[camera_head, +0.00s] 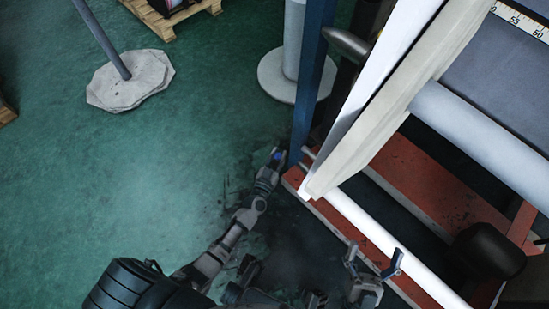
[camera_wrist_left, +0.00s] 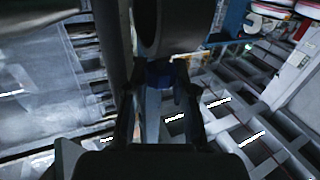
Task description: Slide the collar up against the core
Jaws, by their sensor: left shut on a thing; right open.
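My left gripper (camera_head: 277,156) is shut at the left edge of the machine, beside the blue upright. In the left wrist view its fingers (camera_wrist_left: 160,80) close at the lower edge of a dark round part (camera_wrist_left: 185,25), which appears to be the collar. Blue shows at the fingertips. The exact grip is too dark to make out. I cannot pick out the core for certain, nor tell any gap between it and the collar. My right gripper (camera_head: 374,268) is open and empty, near the white roller (camera_head: 385,240).
A blue upright (camera_head: 308,85) and pale slanted beams (camera_head: 385,100) stand close to my left gripper. The red machine base (camera_head: 415,180) lies at the right, with a dark rounded part (camera_head: 490,250) on it.

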